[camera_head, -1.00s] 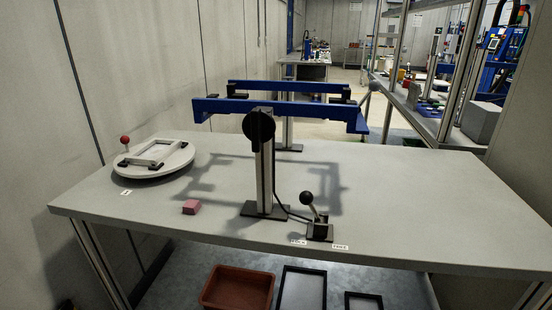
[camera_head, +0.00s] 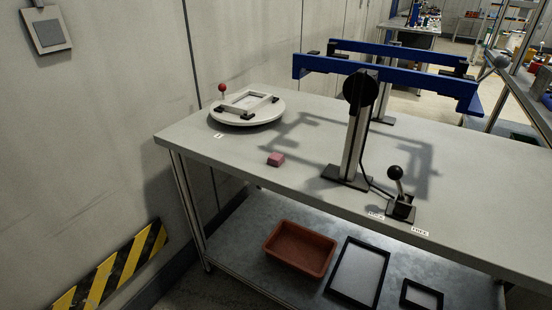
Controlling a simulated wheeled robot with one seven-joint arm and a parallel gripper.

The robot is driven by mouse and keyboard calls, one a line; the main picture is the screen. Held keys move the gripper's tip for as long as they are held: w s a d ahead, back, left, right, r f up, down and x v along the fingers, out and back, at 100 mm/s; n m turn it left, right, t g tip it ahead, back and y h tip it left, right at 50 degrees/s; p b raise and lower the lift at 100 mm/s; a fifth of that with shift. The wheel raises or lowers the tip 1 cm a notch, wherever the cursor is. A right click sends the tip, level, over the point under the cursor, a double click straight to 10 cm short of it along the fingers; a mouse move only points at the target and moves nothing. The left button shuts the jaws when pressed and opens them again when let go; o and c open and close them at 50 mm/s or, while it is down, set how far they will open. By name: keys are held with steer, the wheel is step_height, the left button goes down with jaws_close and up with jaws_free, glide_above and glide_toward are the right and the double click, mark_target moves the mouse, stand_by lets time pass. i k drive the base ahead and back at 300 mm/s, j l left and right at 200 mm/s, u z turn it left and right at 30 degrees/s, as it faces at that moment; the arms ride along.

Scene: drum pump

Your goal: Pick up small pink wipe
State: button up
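The small pink wipe (camera_head: 276,159) is a little pink block lying on the grey table top (camera_head: 230,155), near its front edge. It lies in front of a round white turntable (camera_head: 247,119) and to the left of a metal post (camera_head: 353,140). Nothing covers it or touches it. My gripper and arm do not show in the head view.
Blue beams (camera_head: 385,78) sit on the posts above the table. A black-knobbed lever (camera_head: 397,188) stands at the front right. A red-brown tray (camera_head: 300,249) and black frames (camera_head: 358,272) lie on the lower shelf. A wall (camera_head: 110,120) runs along the left.

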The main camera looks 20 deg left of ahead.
mark_target(276, 160)
steer(key=u, duration=0.25)
steer(key=i+j+u, duration=0.25)
steer(key=u, duration=0.15)
steer(key=i+j+u, duration=0.15)
steer(key=u, duration=0.25)
steer(key=i+j+u, duration=0.1)
steer(key=i, duration=0.5)
steer(key=i+j+u, duration=0.1)
steer(key=i, duration=0.45)
